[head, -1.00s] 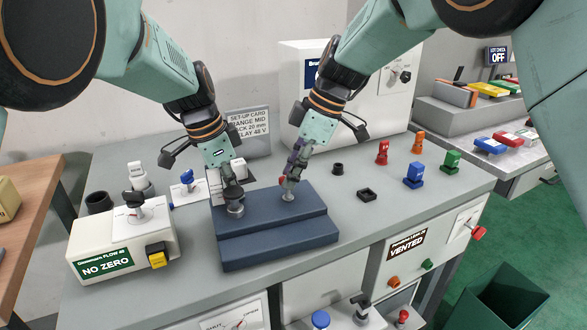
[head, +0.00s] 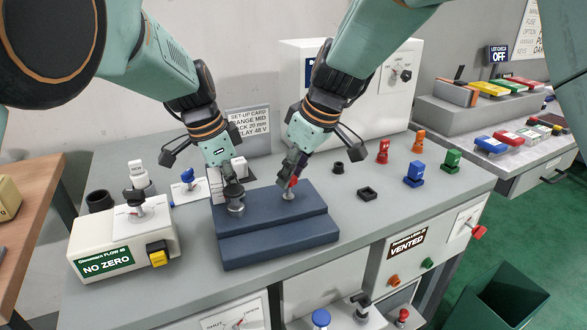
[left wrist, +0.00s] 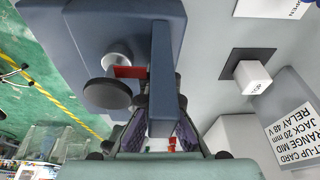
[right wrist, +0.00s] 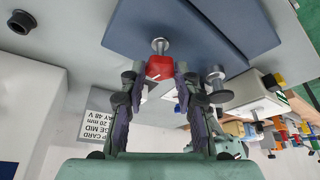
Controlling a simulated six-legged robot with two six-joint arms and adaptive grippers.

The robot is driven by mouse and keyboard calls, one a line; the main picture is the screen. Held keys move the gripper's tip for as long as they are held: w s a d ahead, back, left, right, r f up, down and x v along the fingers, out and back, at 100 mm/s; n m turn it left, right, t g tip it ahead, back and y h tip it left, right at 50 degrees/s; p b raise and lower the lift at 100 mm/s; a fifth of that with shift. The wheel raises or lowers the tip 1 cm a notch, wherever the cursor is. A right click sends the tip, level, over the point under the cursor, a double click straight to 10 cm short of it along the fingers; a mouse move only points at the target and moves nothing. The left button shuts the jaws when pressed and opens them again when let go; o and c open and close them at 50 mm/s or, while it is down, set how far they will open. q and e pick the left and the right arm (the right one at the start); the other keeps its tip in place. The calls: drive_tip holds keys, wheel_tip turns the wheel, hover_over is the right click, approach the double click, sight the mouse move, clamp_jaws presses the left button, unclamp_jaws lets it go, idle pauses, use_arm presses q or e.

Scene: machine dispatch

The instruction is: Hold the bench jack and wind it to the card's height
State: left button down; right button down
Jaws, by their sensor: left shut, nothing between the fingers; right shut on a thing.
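The bench jack appears to be the stepped dark-blue block (head: 280,238) on the grey bench, with two short metal posts. A red piece (head: 293,182) sits on the right post. My right gripper (head: 290,172) is shut on this red piece, which also shows between its fingers in the right wrist view (right wrist: 159,68). My left gripper (head: 235,190) is shut and empty at the left post, which carries a dark round disc (left wrist: 108,95). I cannot tell whether it touches the post. The set-up card (head: 248,125) stands behind and reads jack 20 mm.
A cream meter box (head: 125,245) marked no zero stands left of the block. A white cabinet (head: 292,95) stands behind.

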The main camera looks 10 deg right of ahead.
drive_tip(key=shift+s+f+m, duration=0.1)
drive_tip(key=shift+f+m, duration=0.05)
drive_tip(key=shift+m, duration=0.25)
drive_tip(key=c, duration=1)
unclamp_jaws()
drive_tip(key=shift+r, duration=0.2)
drive_tip(key=v, duration=1.2)
drive_tip(key=shift+s+a, duration=0.1)
drive_tip(key=shift+s, duration=0.15)
